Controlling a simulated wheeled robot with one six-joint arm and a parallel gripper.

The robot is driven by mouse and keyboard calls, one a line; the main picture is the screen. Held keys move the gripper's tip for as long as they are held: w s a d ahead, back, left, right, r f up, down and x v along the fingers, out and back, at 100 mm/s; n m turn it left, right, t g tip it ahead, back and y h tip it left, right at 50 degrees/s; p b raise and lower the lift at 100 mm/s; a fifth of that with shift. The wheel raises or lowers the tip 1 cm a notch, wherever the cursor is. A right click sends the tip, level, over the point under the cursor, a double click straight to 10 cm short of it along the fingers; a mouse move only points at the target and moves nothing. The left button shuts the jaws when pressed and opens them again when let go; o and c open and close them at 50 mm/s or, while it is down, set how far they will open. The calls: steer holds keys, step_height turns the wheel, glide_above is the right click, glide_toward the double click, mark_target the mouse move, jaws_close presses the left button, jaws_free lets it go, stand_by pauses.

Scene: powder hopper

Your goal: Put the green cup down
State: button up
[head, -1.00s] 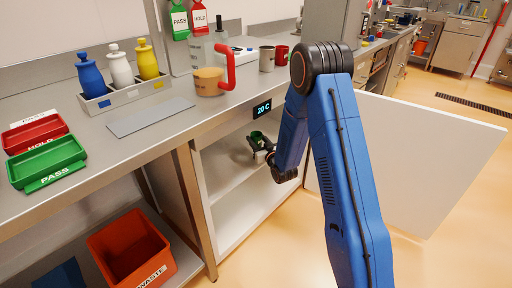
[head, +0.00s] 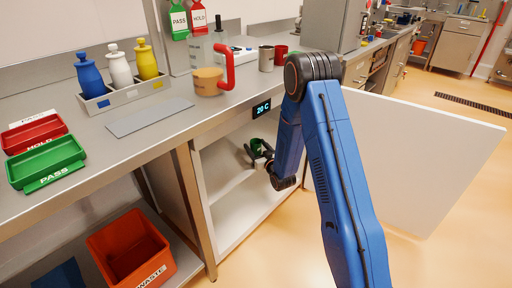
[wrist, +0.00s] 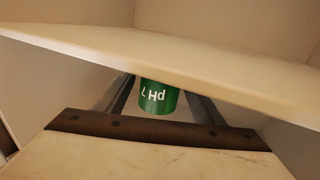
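The green cup (head: 257,144) is inside the open cabinet under the bench. In the wrist view the green cup (wrist: 158,98) shows a white "pH 7" label that reads upside down. A pale board edge (wrist: 200,62) hides part of it. My gripper (head: 259,153) is at the cup, inside the cabinet opening. In the wrist view my gripper's dark fingers (wrist: 160,100) lie on both sides of the cup, with a narrow gap at each side, so it looks open around the cup. The cup's contact with the shelf is hidden.
The white cabinet interior (head: 235,205) has free room below and beside the cup. Its white door (head: 420,150) stands open at right. The bench edge with a "20 C" display (head: 261,108) is just above my gripper. An orange waste bin (head: 130,250) stands at lower left.

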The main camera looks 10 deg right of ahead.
steer(key=shift+s+r, duration=0.1)
steer(key=shift+s, duration=0.05)
steer(key=v, duration=1.2)
steer(key=s+d+r+m+g+h, duration=0.1)
steer(key=s+d+r+g+h, duration=0.15)
steer(key=s+r, duration=0.45)
steer(key=s+d+r+g+h, duration=0.1)
steer(key=s+d+r+g, duration=0.2)
steer(key=r, duration=0.7)
steer(key=s+r+g, duration=0.2)
steer(key=s, duration=0.9)
steer(key=s+r+m+g, duration=0.1)
steer(key=s+r+g, duration=0.2)
steer(key=s, duration=0.9)
steer(key=s+a+r+g, duration=0.1)
steer(key=s+r+g, duration=0.1)
steer(key=s, duration=1)
steer(key=shift+r+m, duration=0.3)
steer(key=shift+r, duration=0.05)
steer(key=shift+w+h, duration=0.1)
steer(key=shift+h, duration=0.15)
